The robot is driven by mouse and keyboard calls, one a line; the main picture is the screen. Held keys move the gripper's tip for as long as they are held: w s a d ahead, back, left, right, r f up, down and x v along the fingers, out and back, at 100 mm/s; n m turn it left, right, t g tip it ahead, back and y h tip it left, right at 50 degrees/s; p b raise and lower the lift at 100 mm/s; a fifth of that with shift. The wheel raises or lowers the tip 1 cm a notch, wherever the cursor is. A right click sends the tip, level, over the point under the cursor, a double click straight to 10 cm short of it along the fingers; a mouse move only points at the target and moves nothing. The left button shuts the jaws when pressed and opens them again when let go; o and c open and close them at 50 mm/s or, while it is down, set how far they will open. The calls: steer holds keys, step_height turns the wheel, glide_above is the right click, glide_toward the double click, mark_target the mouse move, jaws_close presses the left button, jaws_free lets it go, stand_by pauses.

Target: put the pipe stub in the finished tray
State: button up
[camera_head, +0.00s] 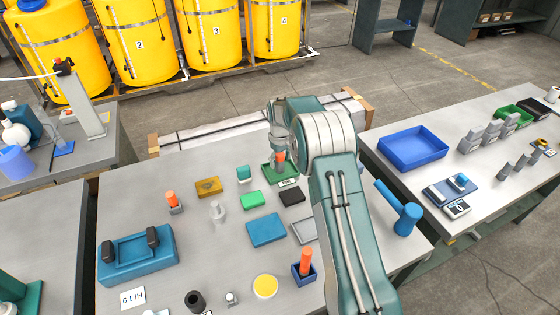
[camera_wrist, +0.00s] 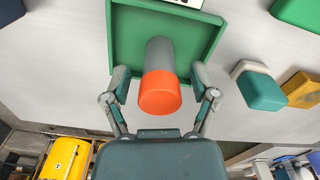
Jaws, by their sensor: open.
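The pipe stub, a grey cylinder with an orange top (camera_wrist: 160,92), stands in a square green tray in the wrist view. Its orange part (camera_head: 281,156) shows beneath my gripper in the head view. The green tray (camera_head: 268,167), with a small white label at its front edge, lies at the back of the middle bench; its rim also shows in the wrist view (camera_wrist: 121,40). My gripper (camera_wrist: 160,76) is open, with one finger on each side of the stub and a visible gap at both. In the head view the gripper (camera_head: 278,140) is partly hidden by my arm.
Near the tray are a teal-topped block (camera_head: 243,173), a green block (camera_head: 252,200) and a black block (camera_head: 292,197). Other orange-topped pieces stand at left (camera_head: 171,198) and in a dark blue holder (camera_head: 306,262). A blue bin (camera_head: 413,146) is on the right bench.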

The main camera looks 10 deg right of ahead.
step_height(320, 180, up, 11)
steer(key=shift+r, duration=0.2)
steer(key=s+r+m+t, duration=0.2)
steer(key=s+r+t, duration=0.1)
steer(key=s+r, duration=1.4)
steer(key=s+f+m+t, duration=0.2)
steer(key=s+m, duration=0.1)
steer(key=s, duration=2.1)
steer(key=shift+t, duration=0.3)
steer(key=shift+a, duration=0.1)
